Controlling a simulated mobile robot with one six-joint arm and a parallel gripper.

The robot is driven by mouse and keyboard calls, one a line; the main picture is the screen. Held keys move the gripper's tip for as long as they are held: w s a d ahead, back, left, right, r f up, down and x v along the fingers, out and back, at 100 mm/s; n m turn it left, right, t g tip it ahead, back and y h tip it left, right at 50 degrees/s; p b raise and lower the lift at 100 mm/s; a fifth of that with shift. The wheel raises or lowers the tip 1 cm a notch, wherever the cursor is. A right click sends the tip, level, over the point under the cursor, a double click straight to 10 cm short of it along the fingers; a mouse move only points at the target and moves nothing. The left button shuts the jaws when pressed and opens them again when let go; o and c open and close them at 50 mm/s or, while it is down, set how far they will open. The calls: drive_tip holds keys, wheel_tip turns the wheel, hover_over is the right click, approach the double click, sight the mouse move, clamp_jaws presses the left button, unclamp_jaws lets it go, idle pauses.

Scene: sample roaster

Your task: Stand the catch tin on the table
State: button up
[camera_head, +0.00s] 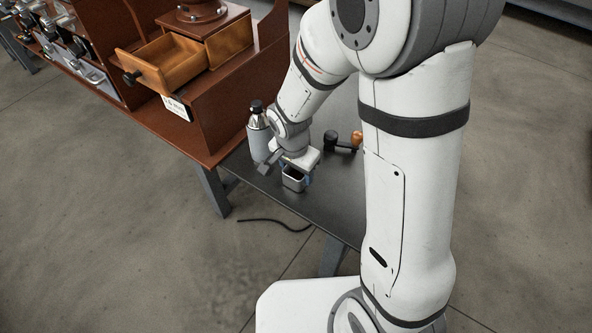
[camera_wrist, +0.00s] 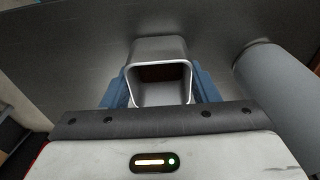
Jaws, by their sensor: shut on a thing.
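The catch tin (camera_head: 292,184) is a small grey metal box with an open top and a pale rim. It is at the dark table (camera_head: 268,187), upright as far as I can see. My gripper (camera_head: 296,175) is shut on it. In the wrist view the tin (camera_wrist: 160,50) sits between the two blue fingers of my gripper (camera_wrist: 161,88), with its open mouth facing the camera. Its inside looks dark brown toward the bottom. I cannot tell whether its base touches the table top (camera_wrist: 75,60).
A grey bottle (camera_head: 258,140) with a black cap stands close to the left of my gripper. A dark tool with an orange-brown knob (camera_head: 357,138) lies behind on the table. A brown bench with an open wooden drawer (camera_head: 165,68) is at the left. The table's front strip is clear.

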drive_tip(key=shift+f, duration=0.15)
drive_tip(key=o, duration=1)
wheel_tip(320, 180, up, 12)
drive_tip(key=s+r+p, duration=0.1)
drive_tip(key=p, duration=0.1)
drive_tip(key=s+d+r+n, duration=0.2)
drive_tip(key=s+d, duration=0.1)
drive_tip(key=d, duration=0.1)
drive_tip(key=s+d+r+n, duration=0.2)
drive_tip(key=s+d+n, duration=0.1)
drive_tip(key=s+d, duration=0.1)
drive_tip(key=s+d+r+n, duration=0.2)
drive_tip(key=s+d, duration=0.2)
drive_tip(key=shift+r+n+t+y, duration=0.15)
drive_tip(key=shift+n+t+y, duration=0.15)
drive_tip(key=shift+y, duration=0.1)
